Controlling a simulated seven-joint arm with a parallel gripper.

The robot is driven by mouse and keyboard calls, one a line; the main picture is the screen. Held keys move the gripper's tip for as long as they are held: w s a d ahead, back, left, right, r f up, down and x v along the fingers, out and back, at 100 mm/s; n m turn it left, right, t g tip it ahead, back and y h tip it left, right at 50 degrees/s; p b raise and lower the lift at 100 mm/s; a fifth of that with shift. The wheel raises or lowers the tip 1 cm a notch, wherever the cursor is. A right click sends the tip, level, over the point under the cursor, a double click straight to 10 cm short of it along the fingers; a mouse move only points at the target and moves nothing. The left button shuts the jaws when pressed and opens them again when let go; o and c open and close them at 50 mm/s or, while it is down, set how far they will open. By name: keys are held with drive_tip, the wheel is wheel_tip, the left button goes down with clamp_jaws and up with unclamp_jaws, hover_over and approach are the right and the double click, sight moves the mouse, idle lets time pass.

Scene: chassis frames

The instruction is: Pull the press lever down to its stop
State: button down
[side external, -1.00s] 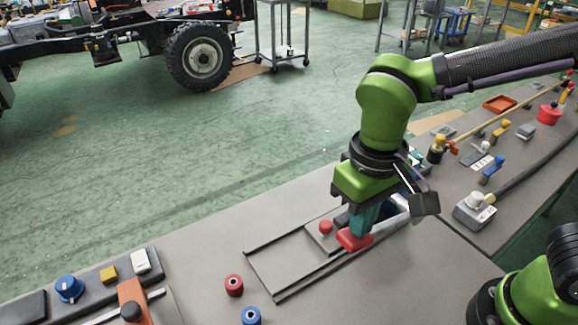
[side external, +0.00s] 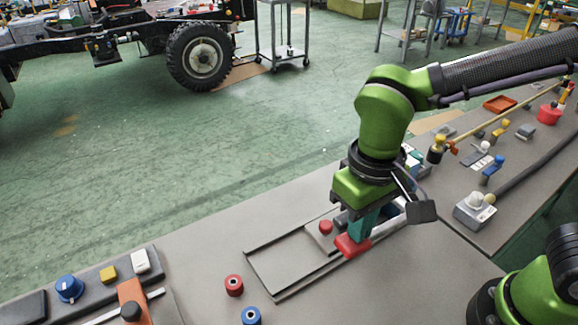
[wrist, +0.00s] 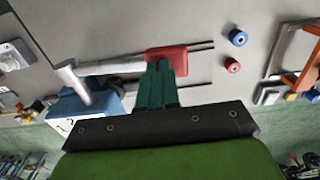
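The press lever has a red grip (side external: 352,244) and a pale grey bar (side external: 385,233) that runs back to the right behind my gripper. The red grip (wrist: 176,60) and bar (wrist: 115,67) also show in the wrist view, the bar leading left toward a blue body (wrist: 90,102). My gripper (side external: 358,236) points down with its teal fingertips at the grip's inner end. In the wrist view the fingers (wrist: 159,68) lie close together over the lever and look shut, with nothing visible between them. The fingers hide part of the lever.
A red round knob (side external: 326,227) stands on a small plate just left of the grip. Dark rails (side external: 285,294) lie flat on the bench. Red (side external: 233,285) and blue (side external: 251,315) rollers sit in front. A grey box with a round knob (side external: 475,210) is at right.

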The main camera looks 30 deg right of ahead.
sight(356, 245)
drive_tip(key=shift+f, duration=2.6)
idle(2.0)
wheel_tip(356, 245, up, 16)
drive_tip(key=shift+f, duration=0.2)
idle(1.9)
drive_tip(key=shift+w, duration=0.1)
